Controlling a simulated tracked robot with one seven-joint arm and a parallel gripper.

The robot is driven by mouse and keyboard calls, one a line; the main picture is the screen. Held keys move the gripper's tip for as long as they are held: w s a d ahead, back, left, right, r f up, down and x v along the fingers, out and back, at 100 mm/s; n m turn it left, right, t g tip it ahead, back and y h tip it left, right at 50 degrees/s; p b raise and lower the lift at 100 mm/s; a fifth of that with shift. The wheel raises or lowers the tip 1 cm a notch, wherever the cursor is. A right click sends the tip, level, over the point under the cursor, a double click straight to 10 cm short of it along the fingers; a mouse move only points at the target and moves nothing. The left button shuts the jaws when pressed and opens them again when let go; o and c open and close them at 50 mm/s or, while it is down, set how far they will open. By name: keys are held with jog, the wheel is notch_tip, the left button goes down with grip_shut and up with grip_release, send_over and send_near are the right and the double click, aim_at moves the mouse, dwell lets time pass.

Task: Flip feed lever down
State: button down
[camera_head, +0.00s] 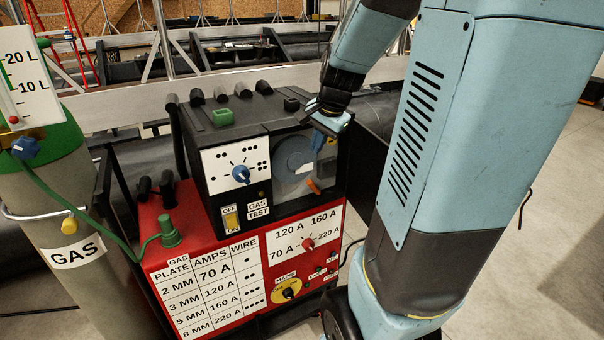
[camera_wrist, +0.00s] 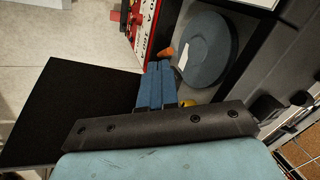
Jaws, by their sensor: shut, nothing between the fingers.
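The wire feeder is a black box (camera_head: 215,190) on top of a red welder, with its side compartment open. Inside is a grey-blue wire spool (camera_head: 292,155), also in the wrist view (camera_wrist: 207,50). An orange lever-like part (camera_head: 313,186) sticks out tilted below and right of the spool; I take it for the feed lever. It also shows in the wrist view (camera_wrist: 165,52), just beyond my fingertips. My gripper (camera_head: 318,140) has blue fingers, shut and empty, at the compartment's upper right, above the orange part.
A black door panel (camera_wrist: 65,110) stands open beside the compartment. The red welder (camera_head: 205,275) has a settings table and knobs on its front. A gas cylinder (camera_head: 65,210) with a green hose stands at left. Open floor lies at right.

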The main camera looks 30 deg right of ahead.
jog(key=w+d+f+m, duration=0.3)
jog(key=d+f+m, duration=0.2)
jog(key=d+f, duration=0.1)
jog(key=shift+w+d+f+g, duration=0.2)
jog(key=shift+w+d+g, duration=0.2)
jog(key=shift+d, duration=0.4)
jog(key=shift+f, duration=0.15)
send_over(313, 187)
jog(key=s, duration=0.2)
notch_tip(313, 187, down, 10)
jog(key=shift+w+f, duration=0.15)
jog(key=shift+f, duration=0.1)
